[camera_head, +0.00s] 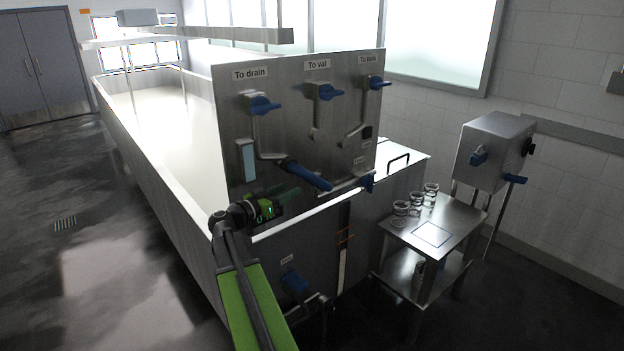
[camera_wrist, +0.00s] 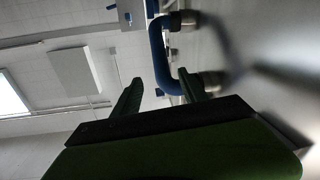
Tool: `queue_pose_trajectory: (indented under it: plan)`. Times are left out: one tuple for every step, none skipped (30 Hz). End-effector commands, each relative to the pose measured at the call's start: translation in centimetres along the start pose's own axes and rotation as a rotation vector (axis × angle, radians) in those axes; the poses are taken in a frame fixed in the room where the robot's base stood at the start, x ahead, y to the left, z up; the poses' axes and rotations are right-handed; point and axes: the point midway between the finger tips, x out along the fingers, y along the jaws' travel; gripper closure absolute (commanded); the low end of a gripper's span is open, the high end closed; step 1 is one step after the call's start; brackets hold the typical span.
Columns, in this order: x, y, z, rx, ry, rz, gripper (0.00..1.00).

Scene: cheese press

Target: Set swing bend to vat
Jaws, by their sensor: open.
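The swing bend (camera_head: 306,175) is a blue-covered pipe on the front of the steel panel (camera_head: 300,120). It slants down to the right from the foot of the "To drain" pipe (camera_head: 257,135). The "To vat" label (camera_head: 317,64) and its blue-handled valve (camera_head: 328,92) are at the panel's upper middle. My gripper (camera_head: 287,196) is open and empty, just below and left of the bend. In the wrist view the blue bend (camera_wrist: 157,50) is a U-shape with steel ends, beyond and between my green fingertips (camera_wrist: 160,88). I cannot tell which port its free end meets.
The long open vat (camera_head: 150,150) lies left of and behind the panel. A steel side table (camera_head: 452,222) with several glass jars (camera_head: 415,201) stands at the right, beside a wall-side box (camera_head: 490,150). A low blue-handled valve (camera_head: 294,280) is below the panel. The left floor is clear.

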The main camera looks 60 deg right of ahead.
Motion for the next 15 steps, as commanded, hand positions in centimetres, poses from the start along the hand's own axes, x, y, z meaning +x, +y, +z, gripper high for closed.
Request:
queue_pose_trajectory:
  plan:
    - [1.4,-0.1,0.0,0.0,-0.001,0.003,0.5]
    - [2.2,-0.1,0.0,0.0,-0.001,0.004,0.5]
    - [3.2,-0.1,0.0,0.0,-0.001,0.003,0.5]
    - [4.0,-0.1,0.0,0.0,-0.001,0.004,0.5]
    - [4.8,-0.1,0.0,0.0,-0.001,0.003,0.5]
    - [5.8,-0.1,0.0,-0.001,-0.001,0.003,0.5]
    - [6.5,-0.1,0.0,-0.001,-0.001,0.003,0.5]
    - [7.2,-0.2,0.0,-0.001,-0.001,0.002,0.5]
    - [8.0,-0.1,0.0,-0.001,-0.001,0.003,0.5]
    - [8.6,-0.1,0.0,-0.001,-0.001,0.003,0.5]
    - [9.2,-0.1,0.0,-0.001,-0.001,0.002,0.5]
    - [9.8,-0.1,0.0,-0.001,-0.001,0.001,0.5]
    - [10.2,-0.1,0.0,-0.001,-0.001,0.002,0.5]
    - [10.6,-0.1,0.0,-0.001,-0.001,0.002,0.5]
    - [10.9,-0.1,0.0,-0.001,-0.001,0.001,0.5]
